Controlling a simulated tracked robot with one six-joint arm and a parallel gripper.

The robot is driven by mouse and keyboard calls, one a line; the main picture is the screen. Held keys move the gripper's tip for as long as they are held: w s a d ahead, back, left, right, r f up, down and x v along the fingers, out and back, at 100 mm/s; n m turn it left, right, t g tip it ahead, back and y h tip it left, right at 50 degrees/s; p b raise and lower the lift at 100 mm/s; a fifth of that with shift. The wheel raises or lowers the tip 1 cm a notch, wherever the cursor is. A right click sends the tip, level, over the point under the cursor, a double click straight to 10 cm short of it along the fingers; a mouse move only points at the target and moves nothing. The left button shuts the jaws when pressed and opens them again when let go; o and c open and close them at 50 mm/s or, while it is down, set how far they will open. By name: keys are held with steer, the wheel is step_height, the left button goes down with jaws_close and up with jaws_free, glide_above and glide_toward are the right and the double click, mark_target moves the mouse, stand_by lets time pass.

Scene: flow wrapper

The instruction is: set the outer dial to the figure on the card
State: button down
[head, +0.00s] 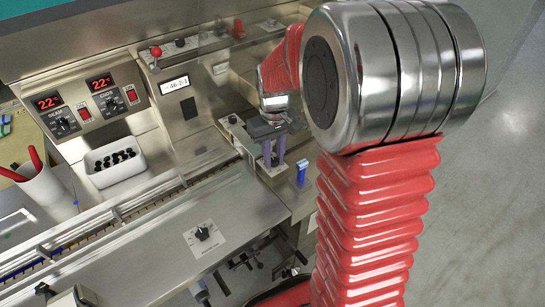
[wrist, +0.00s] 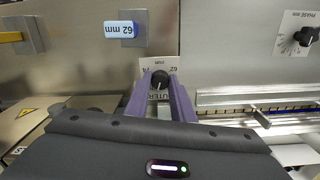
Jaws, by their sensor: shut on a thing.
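In the wrist view the small black outer dial (wrist: 160,78) sits on a pale label plate (wrist: 153,66) with "OUTER" and figures partly hidden. The two purple fingers of my gripper (wrist: 160,84) are shut on the dial, one on each side. In the head view my gripper (head: 274,150) reaches down to the machine's right end; the dial is hidden there. A blue block reading 62 mm (wrist: 121,29) stands on a grey plate beside the dial, and it also shows in the head view (head: 301,172). I cannot read the dial's setting surely.
A phase dial (head: 203,233) sits on the front panel. Clear floor (head: 480,200) is at right.

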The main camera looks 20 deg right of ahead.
mark_target(273, 160)
steer(key=n, duration=0.5)
steer(key=shift+n, duration=0.3)
steer(key=n, duration=0.5)
steer(key=shift+n, duration=0.3)
steer(key=shift+a, duration=0.1)
steer(key=c, duration=1.5)
jaws_free()
steer(key=shift+c, duration=0.2)
step_height(273, 160, up, 14)
steer(key=shift+f, duration=0.15)
